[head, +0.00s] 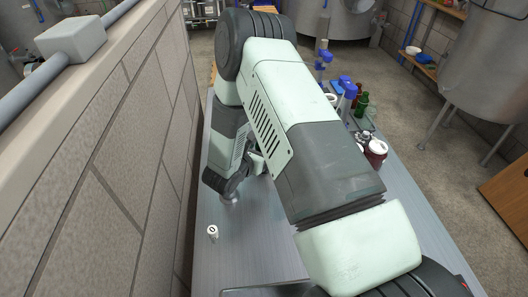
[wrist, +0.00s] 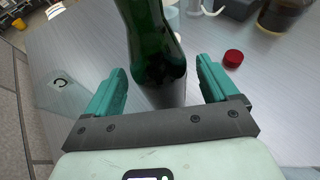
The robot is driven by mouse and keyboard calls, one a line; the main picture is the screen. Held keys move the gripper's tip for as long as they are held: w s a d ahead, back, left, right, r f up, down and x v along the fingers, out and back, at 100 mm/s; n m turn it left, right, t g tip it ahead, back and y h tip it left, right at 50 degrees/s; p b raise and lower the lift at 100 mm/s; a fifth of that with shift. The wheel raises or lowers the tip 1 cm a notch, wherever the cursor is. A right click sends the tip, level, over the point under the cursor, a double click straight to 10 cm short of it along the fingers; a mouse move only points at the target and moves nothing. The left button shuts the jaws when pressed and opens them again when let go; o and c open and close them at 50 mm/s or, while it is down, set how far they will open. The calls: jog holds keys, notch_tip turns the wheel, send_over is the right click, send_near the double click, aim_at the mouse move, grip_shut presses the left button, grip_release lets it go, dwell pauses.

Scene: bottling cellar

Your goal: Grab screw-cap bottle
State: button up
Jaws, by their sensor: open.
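A dark green glass bottle (wrist: 158,60) stands between the two teal fingers of my gripper (wrist: 160,88) in the wrist view. The fingers are open, with a narrow gap visible on each side of the bottle. The bottle's upper end is cut off by the frame, so I cannot see whether it has a screw cap. In the head view my arm hides this bottle and most of my gripper.
In the wrist view a red cap (wrist: 233,58) lies right of my gripper, with a dark brown container (wrist: 280,14) beyond. In the head view, green bottles (head: 362,104) and a dark red jar (head: 376,152) stand right of my arm. A small white cylinder (head: 212,232) is near the wall (head: 105,160).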

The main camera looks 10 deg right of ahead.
jog(key=x, duration=0.3)
jog(key=shift+w+d, duration=0.2)
jog(key=c, duration=1.4)
jog(key=shift+o, duration=0.2)
jog(key=shift+r, duration=0.1)
